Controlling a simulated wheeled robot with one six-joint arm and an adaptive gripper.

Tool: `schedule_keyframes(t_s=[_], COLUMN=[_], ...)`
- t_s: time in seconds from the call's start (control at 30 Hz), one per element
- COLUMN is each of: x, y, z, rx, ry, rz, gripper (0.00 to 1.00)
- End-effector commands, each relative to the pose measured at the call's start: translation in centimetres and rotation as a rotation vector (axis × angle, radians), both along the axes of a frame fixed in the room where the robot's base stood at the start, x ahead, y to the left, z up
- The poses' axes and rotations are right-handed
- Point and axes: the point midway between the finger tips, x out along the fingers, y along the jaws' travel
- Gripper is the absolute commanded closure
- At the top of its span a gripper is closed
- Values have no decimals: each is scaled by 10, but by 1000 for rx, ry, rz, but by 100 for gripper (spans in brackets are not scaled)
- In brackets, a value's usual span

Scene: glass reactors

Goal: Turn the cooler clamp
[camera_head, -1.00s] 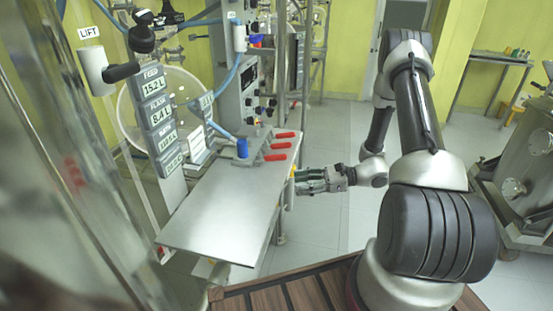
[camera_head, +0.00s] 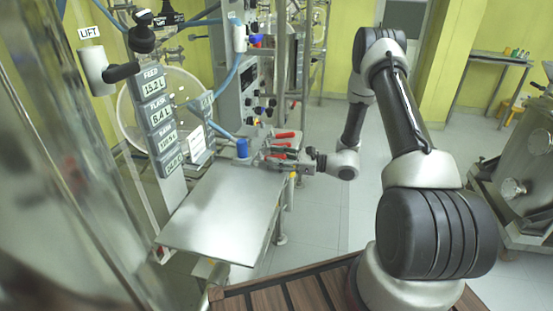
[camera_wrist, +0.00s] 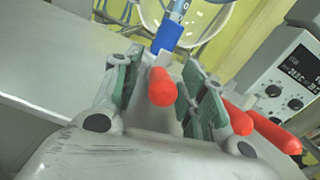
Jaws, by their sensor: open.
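Several red-handled clamps stand in a row at the far right end of the metal bench. In the head view I see a far red handle (camera_head: 285,135) and a middle red handle (camera_head: 281,145). My gripper (camera_head: 274,159) reaches in from the right at the nearest clamp. In the wrist view my gripper (camera_wrist: 165,95) is open, with one red handle (camera_wrist: 162,87) between its green-padded fingers, apart from both. Two more red handles, one of them (camera_wrist: 238,118), lie to the right, outside the fingers. No label shows which clamp is the cooler one.
A blue connector with a hose (camera_head: 242,148) stands left of the clamps and beyond the fingers in the wrist view (camera_wrist: 167,37). The bench top (camera_head: 215,215) is bare. A control box with knobs (camera_head: 250,90) stands behind. Open floor lies right of the bench.

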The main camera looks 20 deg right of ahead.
Motion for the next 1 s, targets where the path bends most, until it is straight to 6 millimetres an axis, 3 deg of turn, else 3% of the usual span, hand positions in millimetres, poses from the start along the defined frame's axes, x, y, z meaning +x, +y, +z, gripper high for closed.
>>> schedule_keyframes(t_s=[0.13, 0.37, 0.4, 0.77, 1.0], x=[0, 0, 0, 0, 2], y=[0, 0, 0, 0, 3], z=[0, 0, 0, 3, 12], rx=[0, 0, 0, -23, -129], ry=[0, 0, 0, 11, 67], rz=[0, 0, 0, 0, 1], gripper=[58, 98, 100, 100, 100])
